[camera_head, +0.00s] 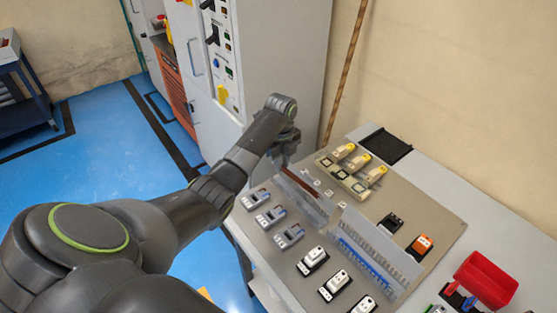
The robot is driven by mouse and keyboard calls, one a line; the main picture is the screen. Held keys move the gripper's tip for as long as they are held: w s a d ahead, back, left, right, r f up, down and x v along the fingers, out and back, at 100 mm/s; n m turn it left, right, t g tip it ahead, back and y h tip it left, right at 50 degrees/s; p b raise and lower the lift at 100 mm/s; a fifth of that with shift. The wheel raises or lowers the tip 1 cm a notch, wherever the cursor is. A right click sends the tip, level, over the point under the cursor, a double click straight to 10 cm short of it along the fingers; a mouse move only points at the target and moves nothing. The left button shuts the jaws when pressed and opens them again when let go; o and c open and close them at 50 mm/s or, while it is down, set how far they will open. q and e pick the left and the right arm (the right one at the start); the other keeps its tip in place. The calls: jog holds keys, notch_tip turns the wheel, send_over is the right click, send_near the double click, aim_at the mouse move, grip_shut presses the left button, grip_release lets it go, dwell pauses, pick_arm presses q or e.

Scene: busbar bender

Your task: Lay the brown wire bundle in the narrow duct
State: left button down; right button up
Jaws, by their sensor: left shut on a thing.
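My left gripper (284,163) reaches over the far left part of the mounting panel and is shut on the brown wire bundle, its fingers partly hidden by my own wrist. The brown wire bundle (303,187) shows as a thin dark reddish-brown strip running from the gripper toward the lower right. It lies along the narrow duct (312,208), a pale grey, see-through-walled channel. I cannot tell whether the bundle rests on the duct floor or is held just above it. My right gripper is not in view.
A wider slotted duct (372,250) with a blue strip lies nearer on the panel (425,205). Breakers, white switches and yellow-topped parts (358,163) flank the ducts. A red bin (486,280) stands at the right. A grey cabinet (275,50) rises behind my gripper.

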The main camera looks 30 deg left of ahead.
aim_at(285, 177)
pick_arm(q)
jog(key=shift+m, duration=0.5)
jog(key=f+b, duration=0.4)
jog(key=b, duration=0.1)
jog(key=w+d+f+b, duration=0.1)
jog(key=f+b, duration=0.2)
jog(key=shift+s+r, duration=0.1)
jog(key=c, duration=1.3)
grip_release()
jog(key=shift+a, duration=0.1)
